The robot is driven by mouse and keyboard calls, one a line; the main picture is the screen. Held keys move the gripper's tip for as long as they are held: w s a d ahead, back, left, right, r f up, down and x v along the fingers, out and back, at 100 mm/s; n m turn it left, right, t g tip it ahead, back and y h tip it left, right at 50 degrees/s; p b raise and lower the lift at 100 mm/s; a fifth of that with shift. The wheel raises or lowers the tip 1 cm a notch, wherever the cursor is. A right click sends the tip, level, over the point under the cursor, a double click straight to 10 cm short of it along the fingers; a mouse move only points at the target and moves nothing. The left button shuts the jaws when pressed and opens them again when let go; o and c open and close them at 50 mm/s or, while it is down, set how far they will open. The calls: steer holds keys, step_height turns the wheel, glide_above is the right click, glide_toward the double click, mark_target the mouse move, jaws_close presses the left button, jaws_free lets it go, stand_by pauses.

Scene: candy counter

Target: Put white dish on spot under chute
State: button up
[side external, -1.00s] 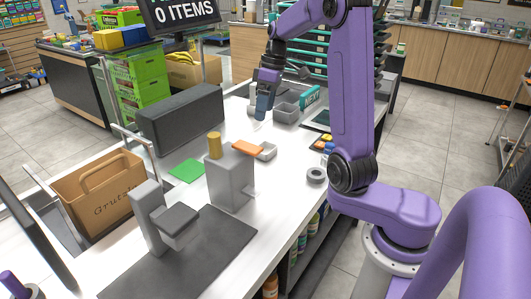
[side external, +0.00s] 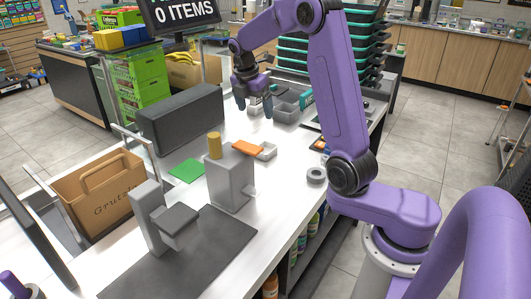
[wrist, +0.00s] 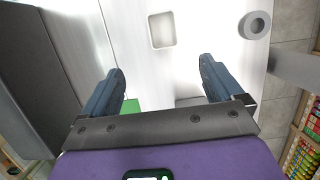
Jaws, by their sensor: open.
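A small white square dish (side external: 268,151) sits on the white counter behind the grey block in the side view. In the wrist view the dish (wrist: 161,43) lies upright near the top middle, beyond my fingertips. My gripper (side external: 255,106) is open and empty above the far part of the counter, well apart from the dish. Its two fingers (wrist: 162,68) are spread in the wrist view. The grey block (side external: 230,185), with a yellow cylinder (side external: 214,145) and an orange plate (side external: 248,147) at its top, stands mid-counter. I cannot clearly tell the chute or the spot under it.
A long dark box (side external: 180,118) lies left of the gripper. Grey bins (side external: 286,112) are at its right. A grey ring (side external: 316,174) sits near the right edge. A green mat (side external: 186,171) and a grey stand (side external: 150,218) are nearer the side camera.

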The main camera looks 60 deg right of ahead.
glide_toward(265, 144)
steer(key=s+a+f, duration=0.2)
steer(key=shift+a+f, duration=0.1)
steer(key=shift+a, duration=0.15)
steer(key=shift+s+x, duration=0.2)
steer(key=shift+x, duration=2.35)
steer(key=c, duration=1.2)
steer(key=shift+c, duration=0.2)
